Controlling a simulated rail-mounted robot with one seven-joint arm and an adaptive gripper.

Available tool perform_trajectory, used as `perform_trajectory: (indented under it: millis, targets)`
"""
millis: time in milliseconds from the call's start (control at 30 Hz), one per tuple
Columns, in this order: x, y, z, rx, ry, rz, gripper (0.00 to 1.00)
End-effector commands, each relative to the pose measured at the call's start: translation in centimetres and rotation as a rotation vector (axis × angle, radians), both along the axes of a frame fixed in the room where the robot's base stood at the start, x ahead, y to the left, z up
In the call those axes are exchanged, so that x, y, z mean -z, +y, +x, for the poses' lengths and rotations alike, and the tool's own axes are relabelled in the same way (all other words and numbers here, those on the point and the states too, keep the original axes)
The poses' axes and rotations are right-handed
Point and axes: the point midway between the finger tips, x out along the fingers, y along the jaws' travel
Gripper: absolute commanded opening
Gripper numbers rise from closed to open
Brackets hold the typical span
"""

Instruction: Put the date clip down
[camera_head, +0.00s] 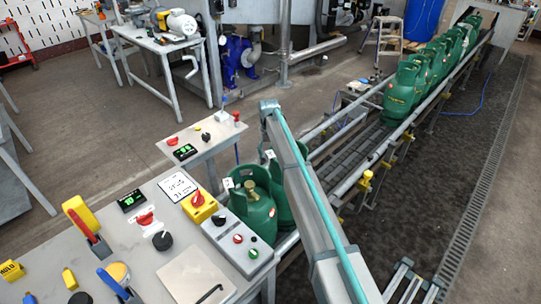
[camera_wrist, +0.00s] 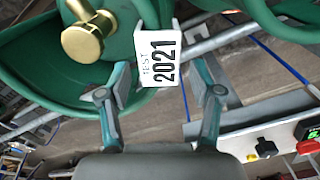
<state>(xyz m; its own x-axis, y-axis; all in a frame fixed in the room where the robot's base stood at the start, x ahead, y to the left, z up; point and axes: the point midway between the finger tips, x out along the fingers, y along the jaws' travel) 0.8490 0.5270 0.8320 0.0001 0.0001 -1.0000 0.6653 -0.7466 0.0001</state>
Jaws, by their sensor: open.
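The date clip (camera_wrist: 160,58), a white tag printed "TEST 2021", sits at the edge of a green cylinder's collar (camera_wrist: 60,85), beside a brass valve (camera_wrist: 90,38) in the wrist view. My gripper (camera_wrist: 162,88) is open. Its two fingers stand apart on either side of the clip's lower end, with gaps visible. In the head view, a green cylinder (camera_head: 254,214) with a white tag (camera_head: 228,183) stands at the near conveyor end. A second one behind it, partly hidden by my arm, has another white tag (camera_head: 270,155). My fingers are hidden there.
A control table (camera_head: 200,275) with buttons and tools is at the front left. A small table (camera_head: 205,150) with a red button and green display stands behind it. The conveyor (camera_head: 345,150) runs to the back right, carrying several green cylinders (camera_head: 400,92).

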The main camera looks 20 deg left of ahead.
Motion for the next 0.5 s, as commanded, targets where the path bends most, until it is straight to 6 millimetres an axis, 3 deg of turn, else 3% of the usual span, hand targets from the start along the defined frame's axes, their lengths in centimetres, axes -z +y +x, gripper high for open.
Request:
perform_trajectory:
  millis: [167,433,500]
  targets:
    - [0.01,0.01,0.01,0.000,0.000,0.000,0.61]
    - [-0.01,-0.01,-0.01,0.000,0.000,0.000,0.16]
    - [-0.02,0.00,0.00,0.000,0.000,0.000,0.14]
